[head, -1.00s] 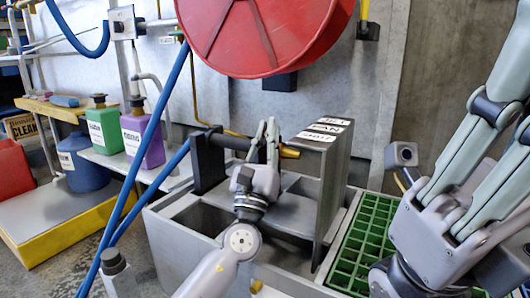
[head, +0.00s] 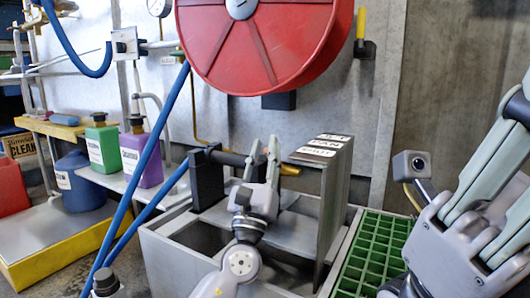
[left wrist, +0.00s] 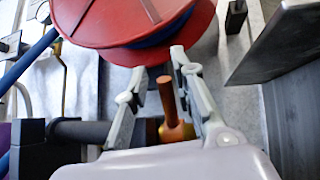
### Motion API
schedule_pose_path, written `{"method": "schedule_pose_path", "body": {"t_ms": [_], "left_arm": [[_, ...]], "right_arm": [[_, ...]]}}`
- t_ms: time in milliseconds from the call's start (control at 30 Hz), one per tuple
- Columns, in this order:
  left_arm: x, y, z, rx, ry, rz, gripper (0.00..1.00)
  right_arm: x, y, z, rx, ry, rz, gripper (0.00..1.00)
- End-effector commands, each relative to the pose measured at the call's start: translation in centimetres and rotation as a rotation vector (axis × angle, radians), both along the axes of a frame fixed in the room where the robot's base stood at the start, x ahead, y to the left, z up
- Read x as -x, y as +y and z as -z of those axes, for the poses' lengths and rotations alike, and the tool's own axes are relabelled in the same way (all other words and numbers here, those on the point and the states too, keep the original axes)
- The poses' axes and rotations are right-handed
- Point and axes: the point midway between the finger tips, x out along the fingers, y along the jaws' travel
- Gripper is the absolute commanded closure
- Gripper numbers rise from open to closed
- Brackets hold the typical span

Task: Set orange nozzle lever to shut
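The orange lever (left wrist: 168,98) stands up from a round brass-coloured base on the nozzle in the left wrist view. My left gripper (left wrist: 156,68) is open, one finger on each side of the lever, with visible gaps. In the head view, my left gripper (head: 265,150) reaches up at the dark nozzle tube (head: 232,158), which ends in a brass tip (head: 290,170); its fingers hide the lever there. A grey plate (head: 335,185) beside the tip carries labels (head: 318,148) reading JET, FAN and SHUT. My right gripper (head: 490,180) is large at the right edge, its fingertips cut off.
A red hose reel (head: 260,45) hangs above the nozzle. A black block (head: 206,178) holds the tube over a grey basin (head: 185,225). A green grate (head: 372,250) lies right of the plate. Blue hose (head: 150,150) crosses the left side.

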Motion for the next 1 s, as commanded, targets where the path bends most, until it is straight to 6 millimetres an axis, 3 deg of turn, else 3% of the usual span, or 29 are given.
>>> {"method": "schedule_pose_path", "body": {"t_ms": [400, 800, 1000], "left_arm": [[0.3, 0.0, 0.0, 0.0, -0.003, 0.003, 0.68], [4.1, 1.4, 4.2, 0.0, -0.001, 0.002, 0.68], [5.1, 1.7, 5.1, 0.0, -0.002, 0.002, 0.68]], "right_arm": [[-0.2, 0.0, 0.0, -0.002, 0.006, 0.0, 1.0], [-0.1, 0.0, 0.0, 0.0, 0.002, 0.0, 1.0], [-0.1, 0.0, 0.0, 0.0, 0.002, 0.0, 1.0]]}}
